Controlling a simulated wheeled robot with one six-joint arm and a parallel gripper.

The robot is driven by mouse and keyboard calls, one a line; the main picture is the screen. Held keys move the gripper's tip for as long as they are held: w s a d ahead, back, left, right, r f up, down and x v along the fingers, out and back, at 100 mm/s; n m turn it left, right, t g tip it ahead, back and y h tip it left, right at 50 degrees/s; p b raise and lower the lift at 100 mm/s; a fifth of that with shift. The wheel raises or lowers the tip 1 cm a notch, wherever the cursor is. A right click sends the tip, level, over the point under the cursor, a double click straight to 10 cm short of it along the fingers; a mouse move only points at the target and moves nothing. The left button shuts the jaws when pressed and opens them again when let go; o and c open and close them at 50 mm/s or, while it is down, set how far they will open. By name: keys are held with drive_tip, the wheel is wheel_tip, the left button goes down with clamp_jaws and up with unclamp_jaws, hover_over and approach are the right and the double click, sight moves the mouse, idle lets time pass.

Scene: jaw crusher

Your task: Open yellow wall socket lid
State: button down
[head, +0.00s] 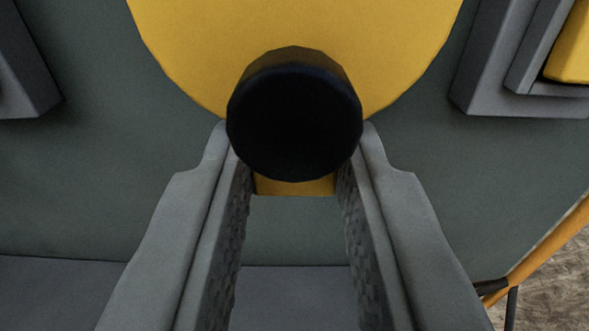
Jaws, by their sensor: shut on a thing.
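The yellow wall socket lid (295,25) is a large round disc at the top of the head view, and its upper part is cut off. A black round knob (294,115) stands out from its lower edge. A small yellow tab (295,186) shows just below the knob. My gripper (294,150) comes up from the bottom, with one finger on each side of the knob. The fingertips are shut on the knob. The lid looks closed, but its hinge and the socket behind it are hidden.
The wall panel (110,180) around the lid is grey-green. Grey box frames stand out at the upper left (22,70) and upper right (490,60), the right one with a yellow part (572,50). An orange rail (548,243) runs at the lower right above brown ground (555,290).

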drive_tip(key=shift+s, duration=0.1)
drive_tip(key=s+r+g+h, duration=0.1)
drive_tip(key=s+r+g, duration=0.5)
drive_tip(key=g, duration=0.7)
drive_tip(key=shift+s+d+r+g, duration=0.15)
drive_tip(key=shift+d+r+g, duration=0.1)
drive_tip(key=shift+r+g, duration=0.25)
drive_tip(key=shift+r, duration=0.2)
idle(0.3)
drive_tip(key=c, duration=1.2)
unclamp_jaws()
drive_tip(key=v, duration=1.7)
drive_tip(key=shift+d, duration=0.15)
